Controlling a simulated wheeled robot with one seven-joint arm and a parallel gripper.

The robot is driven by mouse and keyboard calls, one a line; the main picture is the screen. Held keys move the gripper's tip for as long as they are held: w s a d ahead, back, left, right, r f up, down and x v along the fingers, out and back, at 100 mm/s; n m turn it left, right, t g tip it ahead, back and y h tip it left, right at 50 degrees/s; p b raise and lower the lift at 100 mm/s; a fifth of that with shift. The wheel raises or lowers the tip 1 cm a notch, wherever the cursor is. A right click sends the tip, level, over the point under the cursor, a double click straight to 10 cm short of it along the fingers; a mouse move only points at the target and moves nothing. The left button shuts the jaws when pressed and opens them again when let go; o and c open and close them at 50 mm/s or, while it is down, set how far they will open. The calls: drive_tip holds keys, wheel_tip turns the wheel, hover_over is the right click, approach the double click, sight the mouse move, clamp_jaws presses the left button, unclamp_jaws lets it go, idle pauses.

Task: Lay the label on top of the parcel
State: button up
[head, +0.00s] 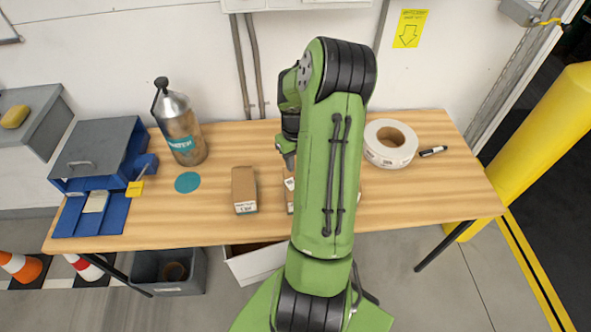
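A brown cardboard box (244,188) with print on its near side stands on the table, left of my arm. A second brown box (289,199) is mostly hidden behind my arm; only its edges show, with a white patch at its upper left. I cannot tell which box is the parcel. A small pale flat piece (96,201), perhaps the label, lies in the blue tray at the left. My gripper (289,162) points down near the second box's far left edge, partly hidden by my arm. Its fingers are too small to read.
The wooden table (220,225) also bears a blue-and-grey case (100,150), a metal bottle (180,130), a teal disc (187,182), a yellow pad (134,189), a white roll (390,143) and a marker (433,151). A yellow post (540,140) stands right.

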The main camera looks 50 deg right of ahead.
drive_tip(key=w+a+r+n+t+h, duration=0.2)
drive_tip(key=a+r+n, duration=1.6)
drive_tip(key=r+n, duration=0.1)
drive_tip(key=s+a+r+n+t+y, duration=0.1)
drive_tip(key=s+a+n, duration=0.4)
drive_tip(key=n, duration=0.6)
drive_tip(key=s+a+r+n+t+y, duration=0.1)
drive_tip(key=s+a+r+n+t, duration=0.1)
drive_tip(key=s+a+n, duration=0.4)
drive_tip(key=a+n, duration=0.1)
drive_tip(key=n, duration=0.3)
drive_tip(key=shift+a+r+n+t+p, duration=0.3)
drive_tip(key=shift+a+r+n, duration=0.1)
